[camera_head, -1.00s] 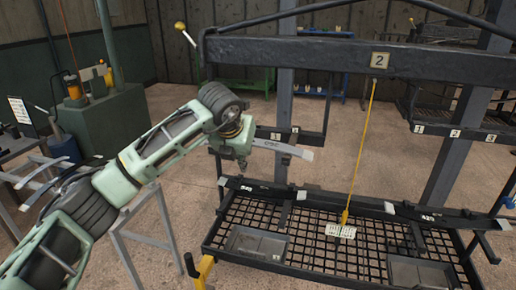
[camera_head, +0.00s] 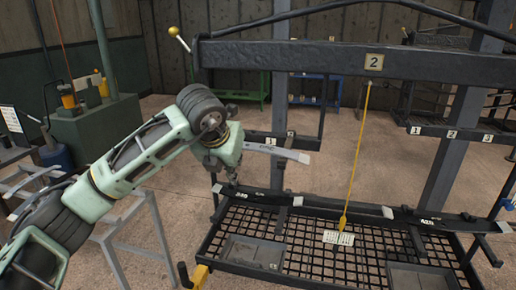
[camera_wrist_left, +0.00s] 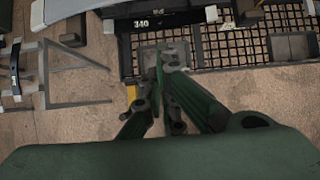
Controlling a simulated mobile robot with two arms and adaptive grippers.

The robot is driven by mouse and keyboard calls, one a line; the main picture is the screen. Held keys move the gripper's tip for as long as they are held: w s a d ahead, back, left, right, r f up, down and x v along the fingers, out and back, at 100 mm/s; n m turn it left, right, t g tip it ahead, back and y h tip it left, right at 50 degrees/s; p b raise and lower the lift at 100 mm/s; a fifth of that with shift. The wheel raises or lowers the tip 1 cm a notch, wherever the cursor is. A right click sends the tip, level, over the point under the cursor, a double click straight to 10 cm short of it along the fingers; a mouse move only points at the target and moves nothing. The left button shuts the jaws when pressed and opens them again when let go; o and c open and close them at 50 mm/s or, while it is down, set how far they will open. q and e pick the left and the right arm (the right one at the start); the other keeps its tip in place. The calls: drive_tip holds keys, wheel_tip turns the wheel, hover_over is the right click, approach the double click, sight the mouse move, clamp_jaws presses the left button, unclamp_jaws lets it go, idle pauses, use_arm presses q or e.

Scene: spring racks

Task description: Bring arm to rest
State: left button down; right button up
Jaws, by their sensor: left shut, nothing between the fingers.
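My right gripper is in neither view.
The black rack has a numbered top beam (camera_head: 300,62), a grid shelf (camera_head: 310,235) and a yellow pendant cord (camera_head: 358,160). A curved grey leaf spring (camera_head: 275,151) shows just behind my wrist. Grey stands (camera_head: 150,235) are at the left. Open floor lies beyond.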

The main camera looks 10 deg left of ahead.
use_arm(q)
drive_tip(key=s+d+f+n+g+h, duration=0.2)
drive_tip(key=d+f+n+h, duration=0.4)
drive_tip(key=d+f+h, duration=1.05)
drive_tip(key=s+a+f+n+t+y, duration=0.1)
drive_tip(key=a+f+n+t+y, duration=0.25)
drive_tip(key=f+n, duration=0.45)
drive_tip(key=s+a+f+n+t+y, duration=0.2)
drive_tip(key=a+f+n+y, duration=0.15)
drive_tip(key=f, duration=0.85)
drive_tip(key=s+a+f+n+t+y, duration=0.1)
drive_tip(key=a+f+n+t+y, duration=0.25)
drive_tip(key=f, duration=0.65)
drive_tip(key=s+a+f+n+g+y, duration=0.2)
drive_tip(key=s+a+f+n+g, duration=0.15)
drive_tip(key=s+f, duration=0.7)
drive_tip(key=s+a+f+n+g+y, duration=0.3)
drive_tip(key=s+a+f+n, duration=0.2)
drive_tip(key=s+f, duration=0.55)
drive_tip(key=s+f+n+g, duration=0.2)
drive_tip(key=s+f+g, duration=0.1)
drive_tip(key=s, duration=1.2)
drive_tip(key=s+a+f+n+g+y, duration=0.1)
drive_tip(key=s+f, duration=0.4)
drive_tip(key=s, duration=1)
drive_tip(key=shift+s+f+n+g, duration=0.3)
drive_tip(key=shift+n+g, duration=0.45)
drive_tip(key=shift+g, duration=0.4)
drive_tip(key=shift+w, duration=0.15)
